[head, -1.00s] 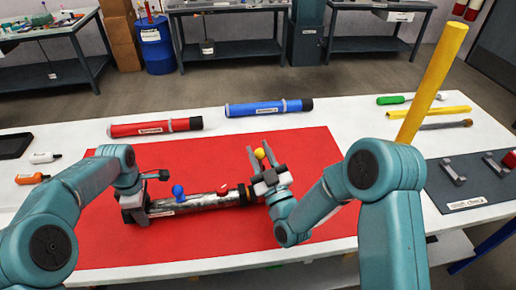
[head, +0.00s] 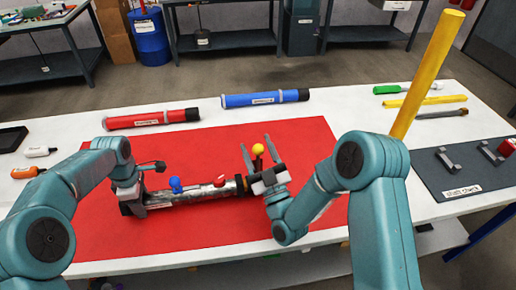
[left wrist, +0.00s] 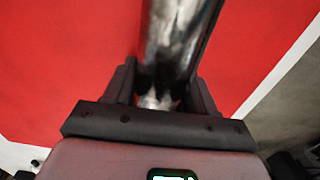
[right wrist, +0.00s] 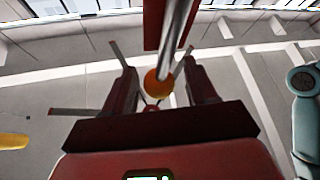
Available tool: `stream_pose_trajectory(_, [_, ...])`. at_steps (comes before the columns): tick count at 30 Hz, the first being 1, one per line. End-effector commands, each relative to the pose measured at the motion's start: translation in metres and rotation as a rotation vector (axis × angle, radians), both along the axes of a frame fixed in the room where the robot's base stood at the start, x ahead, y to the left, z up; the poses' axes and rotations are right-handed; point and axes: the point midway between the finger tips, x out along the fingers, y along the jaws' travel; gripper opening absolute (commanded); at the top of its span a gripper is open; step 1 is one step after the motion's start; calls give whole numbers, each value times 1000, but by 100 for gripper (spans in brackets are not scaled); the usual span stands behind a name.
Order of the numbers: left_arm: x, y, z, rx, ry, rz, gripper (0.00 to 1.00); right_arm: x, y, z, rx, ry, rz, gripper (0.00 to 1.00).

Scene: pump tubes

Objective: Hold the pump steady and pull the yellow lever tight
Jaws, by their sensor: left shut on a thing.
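The pump (head: 207,193) is a dark metallic tube lying on the red mat, with a blue knob (head: 175,185) and a red knob (head: 220,181) on top. My left gripper (head: 130,195) is shut on its left end; in the left wrist view the shiny tube (left wrist: 172,50) sits between the fingers.
A red tube (head: 150,118) and a blue tube (head: 265,98) lie behind the red mat (head: 205,232). A tall yellow post (head: 430,70) rises behind my right arm. A dark board with grey brackets (head: 455,170) lies at right.

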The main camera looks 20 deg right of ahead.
Motion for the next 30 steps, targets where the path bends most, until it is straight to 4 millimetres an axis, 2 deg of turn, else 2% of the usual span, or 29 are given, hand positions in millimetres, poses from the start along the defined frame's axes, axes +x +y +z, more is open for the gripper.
stream_pose_trajectory(8, [1,0,1,0,-3,1,0,0,0,7,-1,-5,-2,57])
stream_pose_trajectory(21, [1,0,1,0,-3,1,0,0,0,88,0,-5,-1,57])
stream_pose_trajectory(25, [1,0,1,0,-3,1,0,0,0,99,-1,-3,-1,57])
stream_pose_trajectory(30, [1,0,1,0,-3,1,0,0,0,101,0,0,0,57])
